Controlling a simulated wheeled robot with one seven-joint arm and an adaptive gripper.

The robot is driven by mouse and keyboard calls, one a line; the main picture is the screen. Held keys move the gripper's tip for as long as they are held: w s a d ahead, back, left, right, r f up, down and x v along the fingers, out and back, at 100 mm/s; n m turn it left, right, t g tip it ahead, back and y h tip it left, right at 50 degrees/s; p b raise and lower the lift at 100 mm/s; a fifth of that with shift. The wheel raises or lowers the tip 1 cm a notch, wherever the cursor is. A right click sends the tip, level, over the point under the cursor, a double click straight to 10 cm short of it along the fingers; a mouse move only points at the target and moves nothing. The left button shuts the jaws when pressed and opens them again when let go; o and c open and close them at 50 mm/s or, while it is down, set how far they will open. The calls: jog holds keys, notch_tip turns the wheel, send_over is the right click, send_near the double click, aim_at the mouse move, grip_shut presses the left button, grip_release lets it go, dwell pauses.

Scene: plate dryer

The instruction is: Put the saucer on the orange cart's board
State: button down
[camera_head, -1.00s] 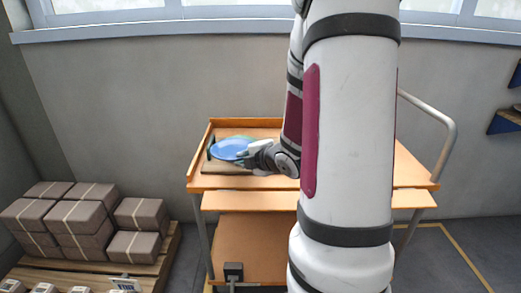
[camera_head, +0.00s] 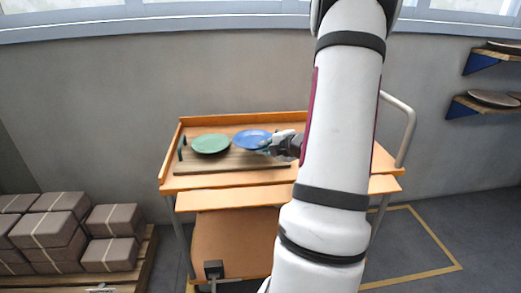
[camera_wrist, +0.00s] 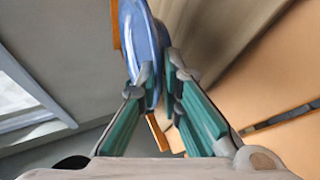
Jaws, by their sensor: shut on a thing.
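My gripper (camera_head: 272,147) is shut on the rim of a blue saucer (camera_head: 250,139). In the wrist view the saucer (camera_wrist: 143,38) appears edge-on between the green-padded fingers (camera_wrist: 162,78). In the head view it appears roughly level, over the right part of the wooden board (camera_head: 220,165) on the orange cart (camera_head: 190,183). I cannot tell whether it touches the board. A green plate (camera_head: 211,144) is at the board's left part, just left of the saucer.
A dark upright holder (camera_head: 181,148) stands at the cart's left end. My arm covers much of the cart's right side. Stacked brown boxes (camera_head: 50,229) lie on a pallet at left. Wall shelves with plates (camera_head: 494,98) are at right. A push handle (camera_head: 408,130) rises at the cart's right.

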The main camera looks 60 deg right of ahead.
aim_at(260, 140)
jog(key=w+d, duration=0.1)
jog(key=d, duration=0.1)
jog(key=w+d, duration=0.2)
jog(key=shift+w+f, duration=0.2)
jog(key=shift+w, duration=0.05)
jog(key=f, duration=0.1)
jog(key=f+b, duration=0.1)
jog(key=f, duration=0.1)
jog(key=shift+w+d+f+b, duration=0.2)
jog(key=shift+d+f+b, duration=0.1)
jog(key=shift+f+b, duration=0.05)
jog(key=c, duration=2)
grip_release()
jog(key=shift+s+r, duration=0.1)
